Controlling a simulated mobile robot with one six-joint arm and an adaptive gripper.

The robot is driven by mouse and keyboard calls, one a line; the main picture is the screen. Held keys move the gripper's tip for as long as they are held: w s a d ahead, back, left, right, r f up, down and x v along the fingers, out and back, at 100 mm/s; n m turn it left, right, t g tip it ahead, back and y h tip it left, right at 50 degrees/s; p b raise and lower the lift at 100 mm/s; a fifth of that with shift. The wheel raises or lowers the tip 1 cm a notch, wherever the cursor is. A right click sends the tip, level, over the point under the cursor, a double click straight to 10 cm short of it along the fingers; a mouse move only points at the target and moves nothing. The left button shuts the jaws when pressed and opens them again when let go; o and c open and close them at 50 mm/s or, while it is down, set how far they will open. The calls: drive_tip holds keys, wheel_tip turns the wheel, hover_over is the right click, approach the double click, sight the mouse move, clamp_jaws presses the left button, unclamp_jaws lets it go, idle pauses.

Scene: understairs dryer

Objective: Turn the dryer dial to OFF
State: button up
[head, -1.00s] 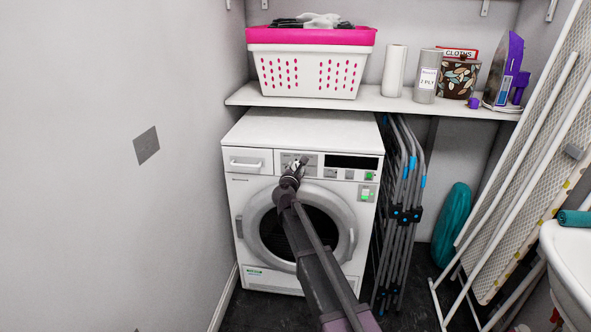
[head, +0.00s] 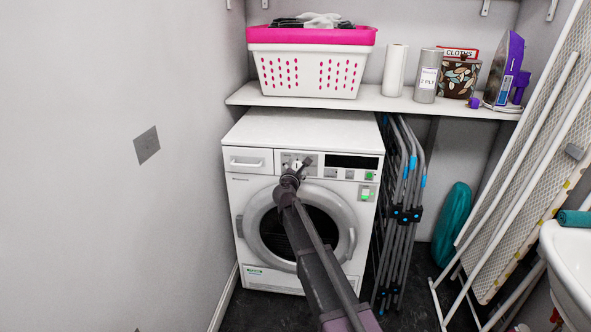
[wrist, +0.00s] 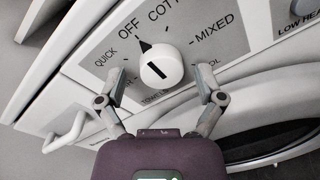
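The dryer dial (wrist: 161,68) is a round white knob with a black bar on its face, on a grey panel of the white dryer (head: 270,128). A black pointer at the dial's edge points up-left toward the OFF label (wrist: 129,31). QUICK lies to its left; a partly cut-off COTT label and MIXED lie to its right. My gripper (wrist: 161,82) is open, one finger on each side of the dial, with gaps visible between. In the head view my gripper (head: 296,164) is in front of the dial.
A dark display (head: 352,162) and small buttons sit right of the dial. A shelf (head: 385,103) holds a pink-and-white basket (head: 308,75) above the dryer. A folded airer (head: 402,215) stands right of the dryer. The wall (head: 120,220) is on the left.

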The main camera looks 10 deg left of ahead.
drive_tip(key=shift+n, duration=0.3)
drive_tip(key=n, duration=0.3)
drive_tip(key=shift+s+n, duration=0.1)
drive_tip(key=shift+n, duration=0.2)
drive_tip(key=n+b, duration=0.1)
drive_tip(key=n, duration=0.3)
drive_tip(key=shift+d+f+t, duration=0.1)
drive_tip(key=shift+t, duration=0.2)
drive_tip(key=s+a, duration=0.1)
drive_tip(key=s, duration=1.3)
drive_tip(key=s+d+r+m+g+h+p, duration=0.1)
drive_tip(key=s+d+m+g+p, duration=0.2)
drive_tip(key=d+m+p, duration=0.2)
drive_tip(key=s+d+r+m+g+h+p, duration=0.2)
drive_tip(key=d+m+p, duration=0.3)
drive_tip(key=d+m, duration=0.4)
drive_tip(key=s+d+r+m+g+h+p, duration=0.1)
drive_tip(key=s+d+m+g+h+p, duration=0.1)
drive_tip(key=d+m+p, duration=0.4)
drive_tip(key=s+d+g, duration=0.1)
drive_tip(key=d+g, duration=0.1)
drive_tip(key=d, duration=0.1)
drive_tip(key=shift+s+d+r+m+g, duration=0.15)
drive_tip(key=shift+s+r+m+g, duration=0.15)
drive_tip(key=shift+r+m, duration=0.1)
